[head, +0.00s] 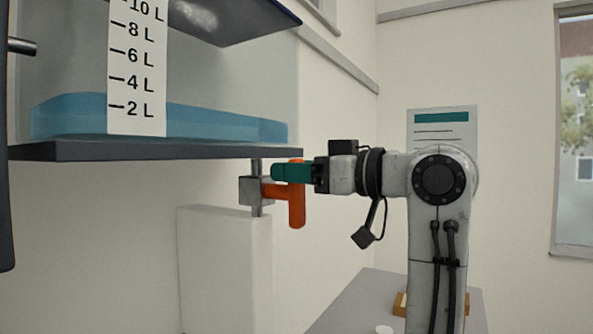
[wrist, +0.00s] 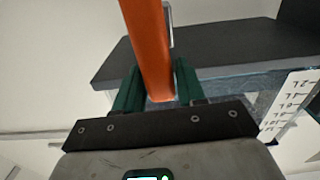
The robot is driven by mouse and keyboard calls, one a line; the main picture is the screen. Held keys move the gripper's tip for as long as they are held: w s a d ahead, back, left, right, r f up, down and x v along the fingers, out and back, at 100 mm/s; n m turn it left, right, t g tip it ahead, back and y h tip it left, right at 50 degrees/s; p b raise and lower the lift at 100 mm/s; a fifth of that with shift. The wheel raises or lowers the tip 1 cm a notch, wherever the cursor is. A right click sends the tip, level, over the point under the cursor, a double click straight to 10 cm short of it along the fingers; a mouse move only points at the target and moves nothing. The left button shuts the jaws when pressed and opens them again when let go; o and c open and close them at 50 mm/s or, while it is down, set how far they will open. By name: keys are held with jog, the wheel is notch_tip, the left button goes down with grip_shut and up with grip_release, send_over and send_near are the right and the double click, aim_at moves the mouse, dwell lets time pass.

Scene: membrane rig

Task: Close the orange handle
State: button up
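The orange handle (head: 297,213) hangs upright from a grey metal valve (head: 256,190) under the tank shelf. My gripper (head: 283,173) reaches in from the right, and its green fingers cover the upper part of the handle in the head view. In the wrist view, the orange handle (wrist: 149,45) runs down between the two green fingers of my gripper (wrist: 157,82). It fills nearly all the space between them, and the gripper looks shut on it. The inner faces of the fingers are partly hidden.
A clear tank with blue water (head: 215,122) and a litre scale (head: 136,75) stands on a dark shelf (head: 150,151) just above my gripper. A white block (head: 230,260) stands below the valve. A grey table (head: 350,305) is lower right.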

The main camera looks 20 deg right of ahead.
aim_at(286, 187)
jog(key=c, duration=0.6)
jog(key=n+b, duration=0.3)
jog(key=n, duration=0.1)
jog(key=s+a+f+n+b, duration=0.1)
jog(key=n+b, duration=0.2)
jog(key=n, duration=0.1)
jog(key=s+a+f+n+b, duration=0.1)
jog(key=n+b, duration=0.2)
jog(key=n, duration=0.1)
jog(key=shift+a+f, duration=0.15)
jog(key=shift+a, duration=0.05)
jog(key=n+b, duration=0.1)
jog(key=n, duration=0.1)
jog(key=f+n, duration=0.1)
jog(key=n+b, duration=0.1)
jog(key=n, duration=0.1)
jog(key=shift+a+f+n+b, duration=0.2)
jog(key=shift+f+n+b, duration=0.05)
jog(key=shift+n+b, duration=0.1)
jog(key=o, duration=0.9)
jog(key=shift+o, duration=0.2)
